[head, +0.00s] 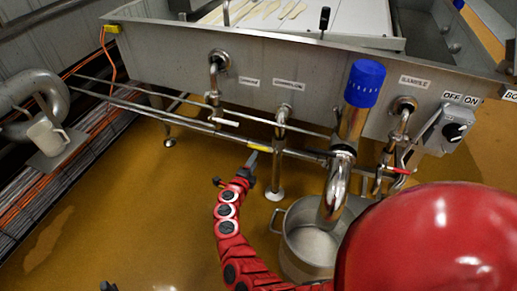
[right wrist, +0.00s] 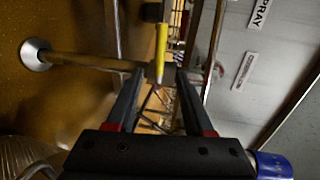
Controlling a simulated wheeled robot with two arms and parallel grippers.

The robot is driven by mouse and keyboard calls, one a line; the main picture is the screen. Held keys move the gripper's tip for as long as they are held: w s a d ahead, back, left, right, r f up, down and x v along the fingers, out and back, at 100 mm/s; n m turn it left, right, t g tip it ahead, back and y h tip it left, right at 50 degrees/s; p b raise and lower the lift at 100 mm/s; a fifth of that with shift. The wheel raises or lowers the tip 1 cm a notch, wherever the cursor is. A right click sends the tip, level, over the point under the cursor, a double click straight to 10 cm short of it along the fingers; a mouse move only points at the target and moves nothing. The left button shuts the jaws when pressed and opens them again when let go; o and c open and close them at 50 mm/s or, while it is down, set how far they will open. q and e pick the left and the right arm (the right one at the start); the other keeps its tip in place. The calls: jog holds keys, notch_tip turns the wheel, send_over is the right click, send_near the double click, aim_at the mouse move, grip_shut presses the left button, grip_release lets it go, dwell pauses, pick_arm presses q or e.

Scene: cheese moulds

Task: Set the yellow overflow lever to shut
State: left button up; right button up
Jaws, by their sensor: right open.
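The yellow overflow lever (head: 258,147) sticks out to the left from a steel valve pipe below the vat's front wall in the head view. My right gripper (head: 250,162) is at the end of the red arm, just below the lever. In the right wrist view the yellow lever (right wrist: 161,50) points down the picture, its tip between the two dark fingers of my right gripper (right wrist: 159,76). The fingers are open, with a gap on each side of the lever; contact is not visible. A dark piece at the head view's bottom left may be my left gripper; its state is unclear.
Horizontal steel pipes (head: 170,108) run close to the lever. A blue-capped pipe (head: 365,84) stands right of it, above a steel pot (head: 300,240). A red-handled valve (head: 400,171) and switch box (head: 445,130) are further right. The floor left of my arm is mostly clear.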

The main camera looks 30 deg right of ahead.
jog(key=p+v, duration=0.1)
jog(key=v, duration=0.7)
jog(key=shift+p, duration=0.3)
jog(key=shift+a, duration=0.1)
